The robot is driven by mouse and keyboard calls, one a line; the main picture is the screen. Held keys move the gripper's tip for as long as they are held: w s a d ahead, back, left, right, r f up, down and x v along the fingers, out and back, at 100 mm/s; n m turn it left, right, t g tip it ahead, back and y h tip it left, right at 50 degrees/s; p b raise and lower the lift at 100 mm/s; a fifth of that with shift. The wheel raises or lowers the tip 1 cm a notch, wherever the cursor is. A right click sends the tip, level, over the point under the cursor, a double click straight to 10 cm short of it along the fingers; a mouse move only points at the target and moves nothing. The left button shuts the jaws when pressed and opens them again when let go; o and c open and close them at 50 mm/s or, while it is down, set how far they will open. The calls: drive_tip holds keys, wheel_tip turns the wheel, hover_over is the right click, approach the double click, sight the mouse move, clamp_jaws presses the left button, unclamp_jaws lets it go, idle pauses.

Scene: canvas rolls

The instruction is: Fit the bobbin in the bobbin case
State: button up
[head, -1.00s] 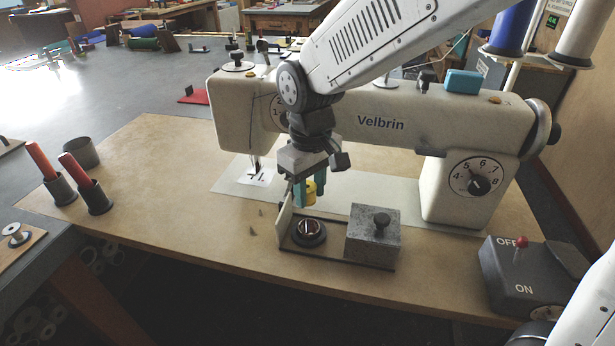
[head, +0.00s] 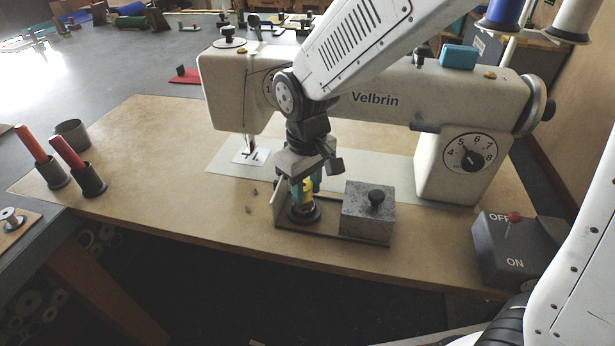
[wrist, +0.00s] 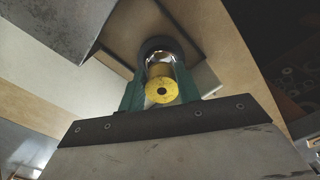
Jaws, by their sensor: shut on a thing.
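The yellow bobbin (wrist: 162,88) is between the teal fingers of my gripper (wrist: 160,82) in the wrist view. In the head view the gripper (head: 306,186) points down with the bobbin (head: 307,190) between its fingers, and the fingers partly hide it. The bobbin case (head: 303,215) is a dark round holder on a small base plate. The bobbin is directly above or at the mouth of the case. I cannot tell how deep it sits. In the wrist view the dark case ring (wrist: 158,46) shows just beyond the bobbin.
A grey block with a black knob (head: 367,217) stands right of the case on the same plate. A thin pale upright plate (head: 278,198) stands at its left. The Velbrin sewing machine (head: 440,100) rises behind. A switch box (head: 515,250) is at right.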

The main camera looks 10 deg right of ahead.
sight(308, 187)
drive_tip(key=shift+f, duration=0.45)
drive_tip(key=shift+f, duration=0.95)
idle(1.1)
drive_tip(key=o, duration=1.1)
wheel_tip(308, 187, up, 8)
drive_tip(key=shift+f, duration=0.1)
drive_tip(key=shift+d, duration=0.1)
